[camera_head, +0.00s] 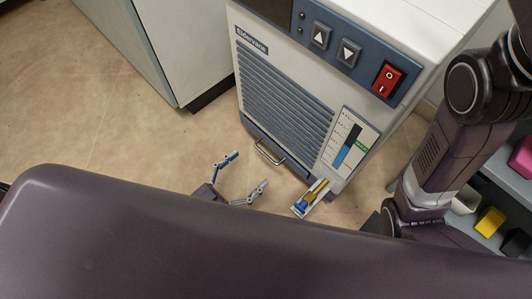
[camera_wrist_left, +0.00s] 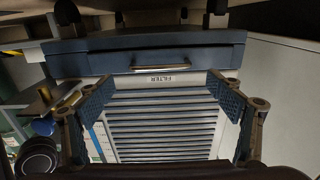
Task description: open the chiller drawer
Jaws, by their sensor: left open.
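The chiller (camera_head: 290,90) is a white cabinet with a blue-grey louvred front. Its blue drawer (camera_wrist_left: 205,55) lies at the bottom of the front, and in the head view it looks about flush. The drawer has a metal bar handle (camera_head: 269,153), which also shows in the left wrist view (camera_wrist_left: 160,67) above a FILTER label. My left gripper (camera_head: 247,171) is open and empty, in front of the handle and apart from it. In the wrist view its fingers stand wide at either side, with the handle between and beyond them. My right gripper is not in view.
A valve (camera_head: 312,198) with a blue part sticks out low at the chiller's right corner, near the handle. A grey cabinet (camera_head: 160,50) stands to the left. Shelves with small bins (camera_head: 488,222) are at right. The floor (camera_head: 90,110) at left is clear.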

